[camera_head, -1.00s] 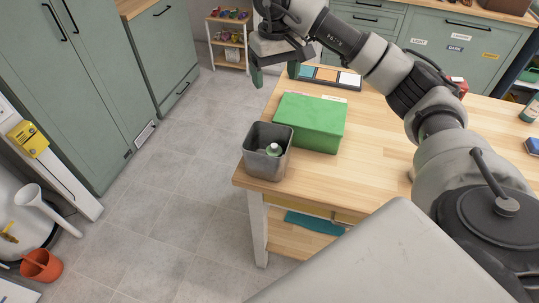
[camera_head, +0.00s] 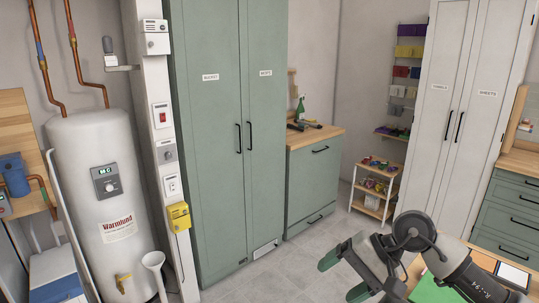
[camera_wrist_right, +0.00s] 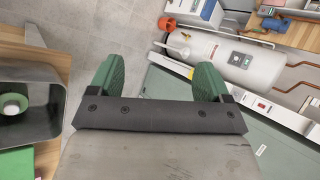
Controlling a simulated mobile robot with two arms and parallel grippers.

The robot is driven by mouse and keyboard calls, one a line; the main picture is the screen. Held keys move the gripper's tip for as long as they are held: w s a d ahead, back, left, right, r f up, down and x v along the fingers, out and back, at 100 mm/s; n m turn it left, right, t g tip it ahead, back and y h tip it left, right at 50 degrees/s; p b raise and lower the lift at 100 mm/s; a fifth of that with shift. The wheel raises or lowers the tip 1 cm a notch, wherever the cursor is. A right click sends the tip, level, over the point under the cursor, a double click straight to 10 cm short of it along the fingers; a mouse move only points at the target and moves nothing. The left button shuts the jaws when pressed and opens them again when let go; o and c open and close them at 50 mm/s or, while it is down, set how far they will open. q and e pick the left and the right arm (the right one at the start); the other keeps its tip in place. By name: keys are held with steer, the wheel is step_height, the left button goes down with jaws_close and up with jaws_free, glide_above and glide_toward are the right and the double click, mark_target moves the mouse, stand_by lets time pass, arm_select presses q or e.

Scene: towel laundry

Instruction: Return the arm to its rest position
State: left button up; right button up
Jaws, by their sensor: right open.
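My right gripper (camera_head: 343,276) comes in at the bottom right of the head view with its two green-padded fingers spread apart. My right arm reaches over the corner of a wooden table (camera_head: 405,278), near a green box (camera_head: 430,292) that is partly cut off by the frame and the arm. My left arm and gripper are not in view.
In the wrist view a grey bin (camera_wrist_right: 58,100) holding a green-and-white bottle (camera_wrist_right: 12,105) stands close beside the gripper. A water heater (camera_head: 105,190), tall green cabinet (camera_head: 228,140), small shelf cart (camera_head: 375,190) and white cabinet (camera_head: 470,80) line the room. The floor (camera_head: 290,262) is clear.

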steer(key=s+a+r+m+t+y, duration=0.3)
steer(key=a+r+m+t+y, duration=0.5)
steer(key=m, duration=0.9)
steer(key=s+d+f+n+t+h, duration=0.1)
steer(key=d+f+n+t+h, duration=0.45)
steer(key=n, duration=1.25)
steer(key=s+d+f+n+t+h, duration=0.1)
steer(key=d+f+n+t+h, duration=0.2)
steer(key=d+f+n+h, duration=1.05)
steer(key=s+a+f+m+g+y, duration=0.1)
steer(key=s+a+f+m+g, duration=0.2)
steer(key=s, duration=0.4)
steer(key=s+f+m+g, duration=0.2)
steer(key=s+f+g, duration=0.2)
steer(key=s+g, duration=0.25)
steer(key=s+a+f+m+g+y, duration=0.1)
steer(key=s+a+f+m+g, duration=0.2)
steer(key=s, duration=0.5)
step_height(320, 180, down, 29)
steer(key=g+b, duration=0.2)
steer(key=s+d+f, duration=0.2)
steer(key=s+f, duration=0.6)
steer(key=s+d+f+g, duration=0.1)
steer(key=s+f, duration=0.7)
steer(key=shift+s+d+g+b, duration=0.3)
steer(key=shift+s+d+b, duration=0.1)
steer(key=shift+b, duration=0.05)
